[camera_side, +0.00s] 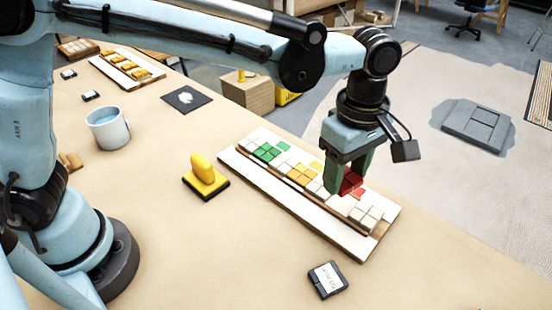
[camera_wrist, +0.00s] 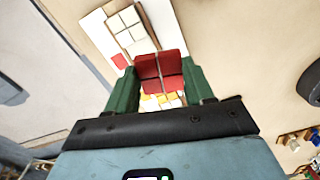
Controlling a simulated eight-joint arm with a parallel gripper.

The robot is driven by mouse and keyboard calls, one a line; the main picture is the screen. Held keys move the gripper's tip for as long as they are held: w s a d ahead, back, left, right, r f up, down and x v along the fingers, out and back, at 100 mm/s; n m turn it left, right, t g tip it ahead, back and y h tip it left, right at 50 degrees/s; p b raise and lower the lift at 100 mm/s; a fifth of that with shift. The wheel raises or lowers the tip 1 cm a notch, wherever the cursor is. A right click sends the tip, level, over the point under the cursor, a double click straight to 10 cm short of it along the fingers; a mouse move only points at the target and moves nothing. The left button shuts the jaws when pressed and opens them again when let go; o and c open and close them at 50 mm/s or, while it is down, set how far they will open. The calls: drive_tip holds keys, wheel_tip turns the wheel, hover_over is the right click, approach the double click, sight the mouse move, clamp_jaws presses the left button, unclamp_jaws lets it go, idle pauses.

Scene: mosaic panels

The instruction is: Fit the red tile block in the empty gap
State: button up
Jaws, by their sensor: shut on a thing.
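My gripper (camera_side: 346,176) is over the right part of the mosaic panel (camera_side: 340,238), pointing down. Its green fingers are shut on the red tile block (camera_side: 352,181), which shows several square red tiles between the fingers in the wrist view (camera_wrist: 161,73). The panel is a pale board with a wooden-edged row of white, green and yellow tiles. White tiles (camera_side: 365,214) lie just right of the block. A small red patch also shows on the panel in the wrist view (camera_wrist: 119,61). The gap is hidden behind the gripper and block, and I cannot tell whether the block touches the panel.
A yellow-handled tool (camera_side: 205,177) on a black base stands left of the panel. A dark labelled box (camera_side: 327,280) lies in front. A grey-blue mug (camera_side: 108,128) and a black card (camera_side: 185,99) are farther left. The table front is mostly clear.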

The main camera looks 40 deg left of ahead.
drive_tip(key=w+n, duration=0.1)
drive_tip(key=w, duration=0.1)
drive_tip(key=w+f+n, duration=0.1)
drive_tip(key=w, duration=0.1)
drive_tip(key=shift+a+f+n, duration=0.1)
drive_tip(key=shift+a+n, duration=0.1)
drive_tip(key=shift+n, duration=0.2)
drive_tip(key=shift+s+f, duration=0.1)
drive_tip(key=shift+f, duration=0.05)
hover_over(345, 204)
drive_tip(key=shift+f, duration=2.75)
drive_tip(key=shift+f, duration=1.15)
drive_tip(key=o, duration=1.2)
drive_tip(key=shift+c, duration=0.2)
wheel_tip(345, 204, up, 12)
